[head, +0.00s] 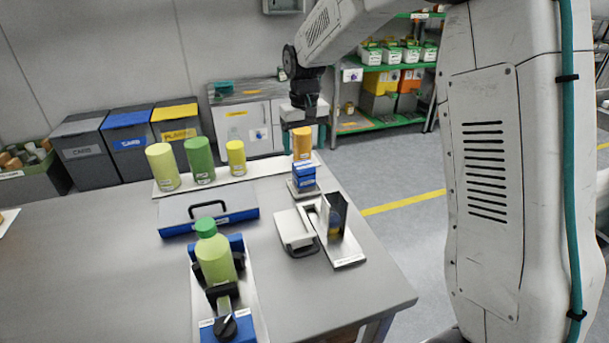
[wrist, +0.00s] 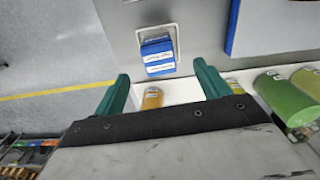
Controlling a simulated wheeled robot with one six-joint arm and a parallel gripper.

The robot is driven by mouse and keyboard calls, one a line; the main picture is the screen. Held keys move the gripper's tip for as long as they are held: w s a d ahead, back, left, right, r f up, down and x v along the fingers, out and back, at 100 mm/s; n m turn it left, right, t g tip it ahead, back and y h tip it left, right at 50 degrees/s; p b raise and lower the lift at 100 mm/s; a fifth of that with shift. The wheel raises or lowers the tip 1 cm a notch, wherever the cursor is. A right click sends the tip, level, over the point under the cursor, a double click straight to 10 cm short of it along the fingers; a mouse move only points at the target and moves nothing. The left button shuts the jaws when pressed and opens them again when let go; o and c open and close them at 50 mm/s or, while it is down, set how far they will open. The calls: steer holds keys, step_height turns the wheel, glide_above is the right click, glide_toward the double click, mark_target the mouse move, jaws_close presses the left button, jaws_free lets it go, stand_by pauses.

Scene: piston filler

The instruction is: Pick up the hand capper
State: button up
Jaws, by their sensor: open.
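A blue block with white labels (head: 304,178) stands upright on a small plate at the table's right side; I take it for the hand capper, but its label is too small to read. The wrist view shows the same block (wrist: 157,57) beyond my fingertips, on a pale plate. My gripper (head: 303,122) hangs above the back right of the table, higher than the block and apart from it. In the wrist view my gripper (wrist: 161,84) is open, with two teal fingers wide apart and nothing held between them.
An orange cylinder (head: 302,143) stands behind the block, in line with yellow-green (head: 162,167) and green (head: 199,160) cylinders. A white handled unit (head: 294,231) and a metal stand (head: 334,220) are in front.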

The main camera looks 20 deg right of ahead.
mark_target(304, 165)
steer(key=shift+w+f, duration=0.45)
steer(key=shift+f, duration=0.1)
steer(key=shift+w+a+f, duration=0.1)
steer(key=shift+f, duration=0.3)
steer(key=f, duration=0.7)
steer(key=shift+d, duration=0.25)
steer(key=shift+c, duration=0.3)
steer(key=c, duration=1.2)
